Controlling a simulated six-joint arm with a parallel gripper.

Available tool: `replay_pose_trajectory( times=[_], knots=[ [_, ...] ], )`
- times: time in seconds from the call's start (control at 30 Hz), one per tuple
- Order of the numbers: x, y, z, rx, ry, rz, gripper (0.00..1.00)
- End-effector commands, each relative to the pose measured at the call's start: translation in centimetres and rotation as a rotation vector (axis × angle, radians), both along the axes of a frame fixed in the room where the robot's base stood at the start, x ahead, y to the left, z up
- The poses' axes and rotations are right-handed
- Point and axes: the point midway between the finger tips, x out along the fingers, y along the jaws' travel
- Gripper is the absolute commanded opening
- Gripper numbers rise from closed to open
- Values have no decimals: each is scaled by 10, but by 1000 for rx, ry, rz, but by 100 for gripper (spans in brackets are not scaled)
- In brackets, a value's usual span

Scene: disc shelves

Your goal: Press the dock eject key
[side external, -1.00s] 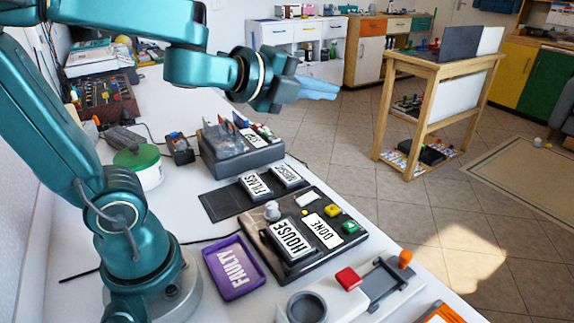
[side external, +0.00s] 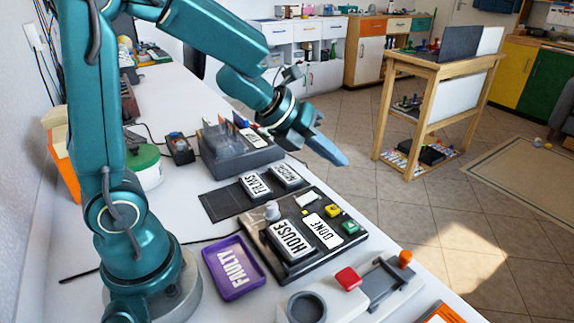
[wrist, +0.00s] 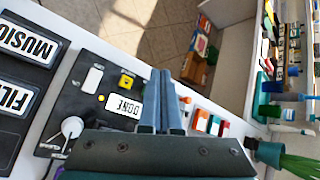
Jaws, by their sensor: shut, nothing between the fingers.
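A black dock panel (side external: 330,262) lies on the white table, with a HOUSE block (side external: 290,240) and a white DONE plate (side external: 322,231) on it. A yellow key (side external: 332,210), a green key (side external: 350,227), a white key (side external: 305,199) and a grey knob (side external: 272,211) are also on it. I cannot read which key is eject. The wrist view shows the yellow key (wrist: 127,81), the white key (wrist: 93,78) and the DONE plate (wrist: 126,106). My gripper (side external: 343,162) is shut and empty, raised above and apart from the panel, pointing down and right.
A purple FAULTY tray (side external: 258,287) lies left of the panel. A grey unit with a red button (side external: 348,279) and an orange knob (side external: 405,258) stands in front. FILMS (side external: 255,186) and MUSIC (side external: 287,176) blocks and a grey bin (side external: 236,158) are behind.

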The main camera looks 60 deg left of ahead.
Motion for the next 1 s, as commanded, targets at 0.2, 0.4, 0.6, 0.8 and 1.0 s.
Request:
replay_pose_trajectory(
  times=[0.2,0.4,0.6,0.8,1.0],
  knots=[
    [0,0,-5,-2,1,1,0],
    [0,1,-20,-2,5,5,0],
    [-1,0,-36,-5,6,5,0],
    [-1,0,-52,-6,7,3,0],
    [-1,0,-68,-8,9,4,0]
  ],
)
